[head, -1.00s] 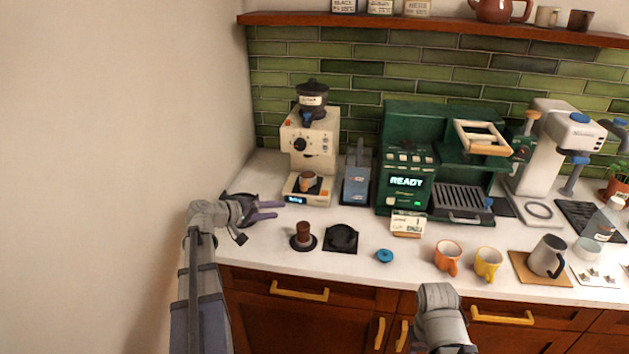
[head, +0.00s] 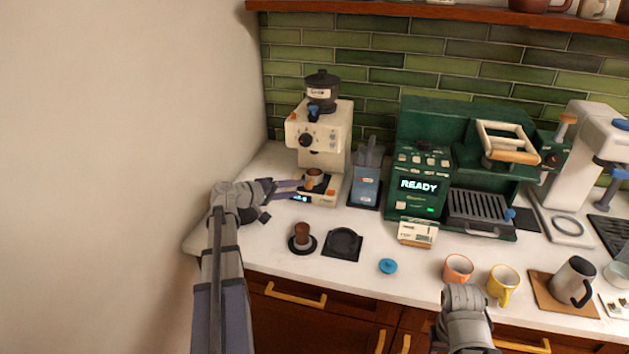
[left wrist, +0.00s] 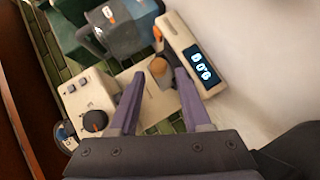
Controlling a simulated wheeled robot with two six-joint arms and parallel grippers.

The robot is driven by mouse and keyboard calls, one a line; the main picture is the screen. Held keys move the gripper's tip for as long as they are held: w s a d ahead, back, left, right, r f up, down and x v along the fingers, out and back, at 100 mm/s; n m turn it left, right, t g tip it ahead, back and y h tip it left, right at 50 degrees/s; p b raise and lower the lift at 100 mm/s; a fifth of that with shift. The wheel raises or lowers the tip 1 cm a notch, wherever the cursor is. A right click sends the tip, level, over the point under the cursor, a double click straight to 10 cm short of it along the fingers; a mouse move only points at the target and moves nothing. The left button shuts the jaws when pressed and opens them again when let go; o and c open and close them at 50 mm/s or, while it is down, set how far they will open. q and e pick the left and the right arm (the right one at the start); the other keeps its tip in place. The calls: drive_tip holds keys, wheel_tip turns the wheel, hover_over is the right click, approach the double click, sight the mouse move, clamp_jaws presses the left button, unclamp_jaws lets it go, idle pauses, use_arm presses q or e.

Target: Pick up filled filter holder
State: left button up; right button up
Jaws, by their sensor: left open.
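The filled filter holder (head: 314,175), with brown coffee on top, sits on the small scale (head: 322,197) below the cream grinder (head: 322,135). My left gripper (head: 301,187) is open, its two purple fingers reaching in from the left at the front left of the holder. In the left wrist view the holder's brown top (left wrist: 159,67) shows just beyond and between the spread fingertips (left wrist: 158,80). I cannot tell whether a finger touches it. The holder's lower part is partly hidden. My right gripper is out of view; only part of that arm shows.
A blue-grey container (head: 365,187) stands close right of the scale, then the green espresso machine (head: 418,180). A tamper (head: 302,238) and a black mat (head: 342,245) lie in front. The wall is close on the left. A blue disc (head: 388,266) and cups (head: 458,269) are further right.

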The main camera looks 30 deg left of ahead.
sight(312, 179)
use_arm(q)
drive_tip(key=shift+w+a+r+b+x, duration=0.15)
drive_tip(key=shift+b+x, duration=0.15)
drive_tip(key=shift+x, duration=1)
drive_tip(key=shift+w+a+r+b+x, duration=0.1)
drive_tip(key=shift+b+x, duration=0.2)
drive_tip(key=shift+x, duration=1)
drive_tip(key=shift+s, duration=0.1)
clamp_jaws()
drive_tip(key=shift+r, duration=0.1)
